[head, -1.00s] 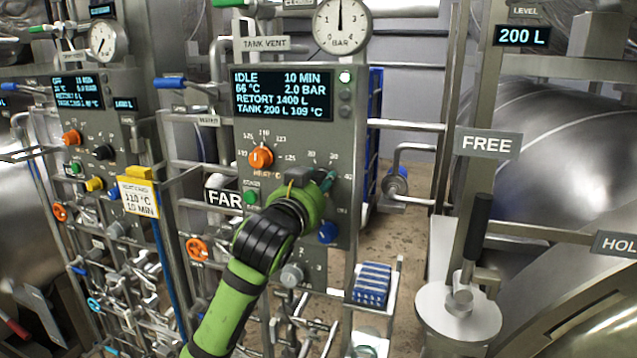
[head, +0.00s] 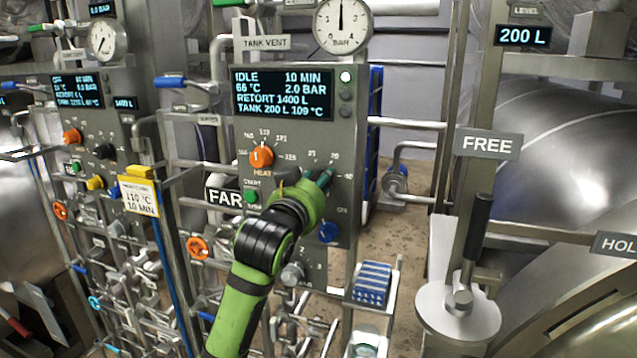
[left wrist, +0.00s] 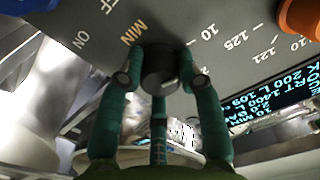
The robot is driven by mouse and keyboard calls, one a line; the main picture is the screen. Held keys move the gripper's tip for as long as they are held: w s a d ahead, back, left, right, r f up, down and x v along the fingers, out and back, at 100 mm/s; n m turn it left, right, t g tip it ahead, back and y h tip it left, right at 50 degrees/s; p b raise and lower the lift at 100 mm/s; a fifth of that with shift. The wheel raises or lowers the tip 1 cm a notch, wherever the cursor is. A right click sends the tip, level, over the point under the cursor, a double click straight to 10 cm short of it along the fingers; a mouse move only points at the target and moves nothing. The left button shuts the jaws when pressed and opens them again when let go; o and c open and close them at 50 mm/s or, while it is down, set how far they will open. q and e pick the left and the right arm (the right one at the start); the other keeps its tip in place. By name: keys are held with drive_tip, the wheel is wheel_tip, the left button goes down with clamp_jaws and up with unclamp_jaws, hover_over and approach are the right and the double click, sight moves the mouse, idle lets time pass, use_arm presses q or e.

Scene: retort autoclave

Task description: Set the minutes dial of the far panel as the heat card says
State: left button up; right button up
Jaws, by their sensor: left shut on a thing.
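The far panel (head: 292,140) stands at centre, beside a FAR sign (head: 222,197). Its display (head: 282,93) reads IDLE, 10 MIN, 66 °C, 2.0 BAR. My left gripper (head: 322,180) is at the minutes dial and mostly hides it in the head view. The dial's pointer is not clear. The heat card (head: 138,197) reads 110 °C and a minutes figure too small to read surely. My right gripper is not in view.
An orange heat dial (head: 261,157), a green start button (head: 250,197) and a blue knob (head: 328,232) sit close around the minutes dial. A similar panel (head: 85,130) stands at left. A black-handled lever (head: 478,225) stands at right by the FREE sign (head: 487,144).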

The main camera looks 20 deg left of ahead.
use_arm(q)
drive_tip(key=shift+w+f, duration=0.1)
drive_tip(key=shift+f, duration=0.4)
drive_tip(key=o, duration=1.1)
drive_tip(key=shift+o, duration=0.3)
drive_tip(key=shift+a+r, duration=0.1)
drive_tip(key=shift+r, duration=0.05)
drive_tip(key=s, duration=1.2)
drive_tip(key=shift+a, duration=0.2)
